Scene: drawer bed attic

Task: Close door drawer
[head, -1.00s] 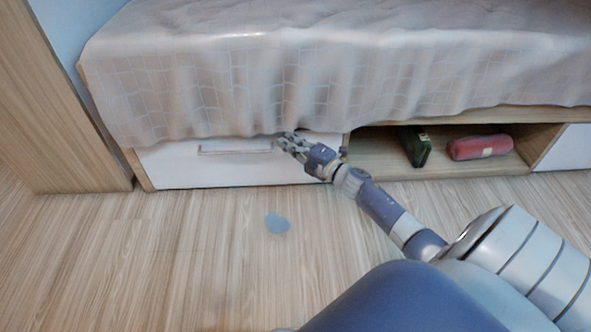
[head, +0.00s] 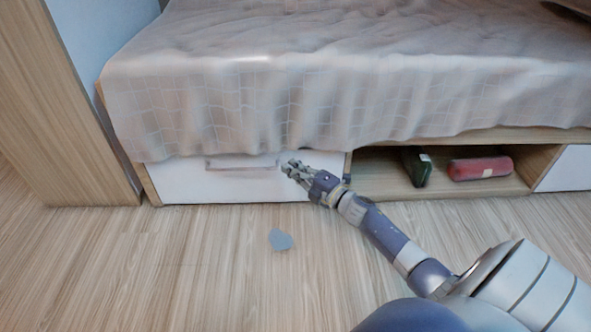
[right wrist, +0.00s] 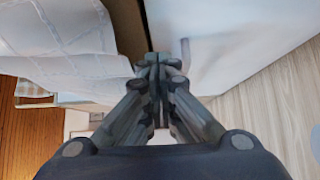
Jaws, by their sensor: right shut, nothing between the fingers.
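The white drawer (head: 225,184) sits under the bed on the left in the head view, its front about level with the bed frame. Its handle (head: 243,162) is partly under the hanging bedspread. My right gripper (head: 288,168) is shut and empty at the right part of the drawer front, just right of the handle. In the right wrist view the shut fingers (right wrist: 157,65) point toward a white panel (right wrist: 225,35) beside a wood edge; whether they touch it I cannot tell. My left gripper is not in view.
An open wooden cubby (head: 375,170) right of the drawer holds a dark green item (head: 416,168) and a red item (head: 480,168). A bluish-grey flat piece (head: 280,240) lies on the floor. A wooden cabinet (head: 70,110) stands at the left. The floor in front is mostly clear.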

